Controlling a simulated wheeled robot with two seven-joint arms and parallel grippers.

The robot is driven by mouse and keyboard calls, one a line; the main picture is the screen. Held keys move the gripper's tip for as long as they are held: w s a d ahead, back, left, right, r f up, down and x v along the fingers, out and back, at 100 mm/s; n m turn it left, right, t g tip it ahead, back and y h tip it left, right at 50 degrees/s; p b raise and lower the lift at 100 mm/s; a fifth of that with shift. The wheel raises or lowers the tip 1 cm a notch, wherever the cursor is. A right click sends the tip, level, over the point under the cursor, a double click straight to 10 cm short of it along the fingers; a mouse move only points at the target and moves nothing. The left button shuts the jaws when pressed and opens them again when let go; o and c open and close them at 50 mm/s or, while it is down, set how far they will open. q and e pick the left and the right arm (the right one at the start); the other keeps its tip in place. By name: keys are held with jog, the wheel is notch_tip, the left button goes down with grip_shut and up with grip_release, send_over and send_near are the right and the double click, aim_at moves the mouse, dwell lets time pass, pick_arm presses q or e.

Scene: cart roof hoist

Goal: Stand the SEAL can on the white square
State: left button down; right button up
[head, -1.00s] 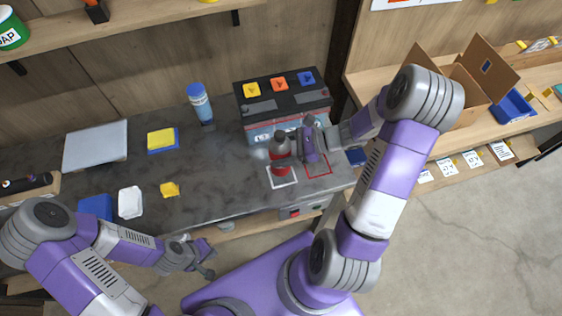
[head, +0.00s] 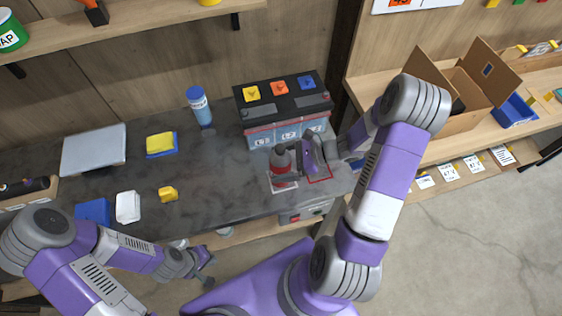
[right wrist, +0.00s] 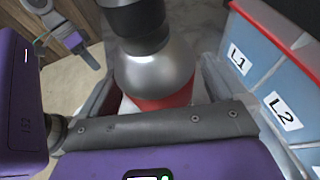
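The SEAL can (head: 281,170), with a red body, silver-grey shoulder and dark cap, stands upright over the white square (head: 272,190), a white outline on the dark bench. Its base covers much of the square; I cannot tell whether it touches the bench. My right gripper (head: 296,163) reaches in from the right and is shut on the can. The right wrist view shows the can (right wrist: 158,75) between the fingers, its lower part hidden by the gripper. My left gripper (head: 206,267) is off the bench's front edge, empty; its finger opening is unclear.
A red outlined square (head: 320,180) lies right of the white one. A blue spray can (head: 200,106), sponges and a white block (head: 128,207) are farther left.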

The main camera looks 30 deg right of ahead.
jog(key=shift+r, duration=0.1)
jog(key=shift+d+r, duration=0.15)
jog(key=shift+d, duration=0.05)
jog(key=p+v, duration=0.2)
jog(key=v, duration=0.9)
jog(key=shift+s+d, duration=0.2)
jog(key=shift+s, duration=0.05)
